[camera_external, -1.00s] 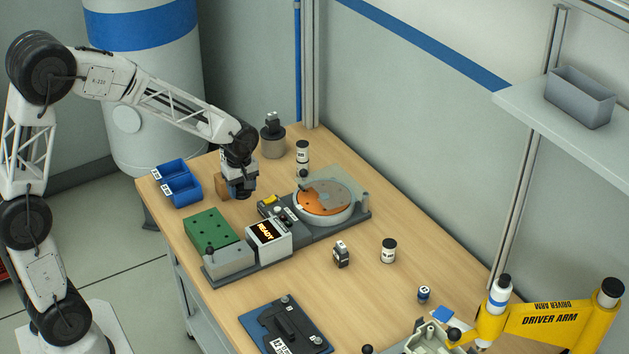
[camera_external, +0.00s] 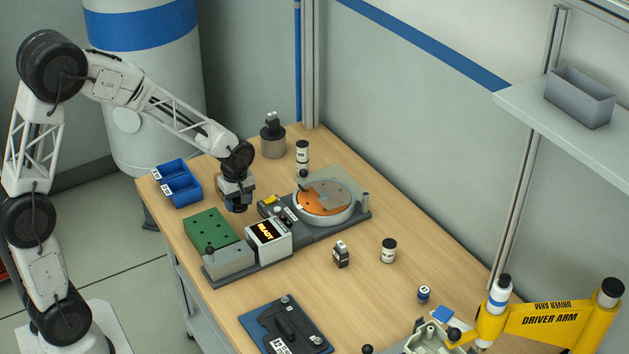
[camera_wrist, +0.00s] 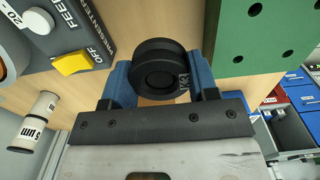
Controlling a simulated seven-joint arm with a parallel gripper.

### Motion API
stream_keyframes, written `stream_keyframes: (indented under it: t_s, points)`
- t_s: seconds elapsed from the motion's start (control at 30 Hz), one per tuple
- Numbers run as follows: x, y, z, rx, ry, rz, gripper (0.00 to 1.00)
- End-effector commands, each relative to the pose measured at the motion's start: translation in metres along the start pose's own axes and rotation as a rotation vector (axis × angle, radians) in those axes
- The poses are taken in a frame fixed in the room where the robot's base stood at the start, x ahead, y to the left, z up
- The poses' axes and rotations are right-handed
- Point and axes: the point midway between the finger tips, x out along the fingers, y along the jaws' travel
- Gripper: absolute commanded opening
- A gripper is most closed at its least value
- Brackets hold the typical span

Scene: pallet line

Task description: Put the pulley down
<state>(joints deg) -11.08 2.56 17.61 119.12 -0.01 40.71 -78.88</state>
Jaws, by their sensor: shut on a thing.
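The pulley is a black ribbed wheel with a small white mark, in the wrist view (camera_wrist: 158,68), between two blue fingers. My gripper (camera_wrist: 160,82) is shut on it. In the external view my gripper (camera_external: 238,203) points down just behind the green block, with the dark pulley (camera_external: 239,208) at its tip. The pulley is low over the wooden table (camera_external: 340,300); I cannot tell whether it touches the wood.
The green block with holes (camera_external: 207,231) is close in front of my gripper. The feeder unit with a yellow switch (camera_wrist: 72,62) is close on the other side. Blue bins (camera_external: 181,187) stand to the left. A round orange-and-grey plate (camera_external: 325,198) is to the right.

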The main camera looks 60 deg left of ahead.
Motion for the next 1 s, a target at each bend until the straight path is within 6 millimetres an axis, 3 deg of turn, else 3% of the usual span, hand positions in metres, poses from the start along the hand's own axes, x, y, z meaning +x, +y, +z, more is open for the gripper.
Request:
stream_keyframes:
  t_s: [0.17,0.57,1.0]
  points:
    - [0.015,0.0,0.0,0.0,0.0,0.0,0.27]
    - [0.018,0.0,0.0,0.0,0.0,0.0,0.27]
    - [0.053,0.0,0.0,0.0,0.0,0.001,0.27]
